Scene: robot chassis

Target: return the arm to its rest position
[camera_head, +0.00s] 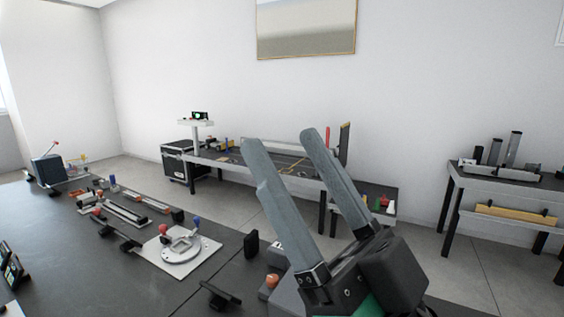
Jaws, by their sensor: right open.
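My right gripper (281,150) is large in the foreground, right of the middle of the head view. Its two long grey fingers point up and a little to the left, apart from each other, with nothing between them. Its dark body is low in the picture, above the right part of the near dark table (130,270). My left gripper is not in view.
The near table bears a white plate with a round fixture (180,247), dark rails (127,212) and small knobbed parts. A second table (230,165) stands by the wall, partly behind my gripper. A shelved table (500,185) stands at the right. Floor shows between them.

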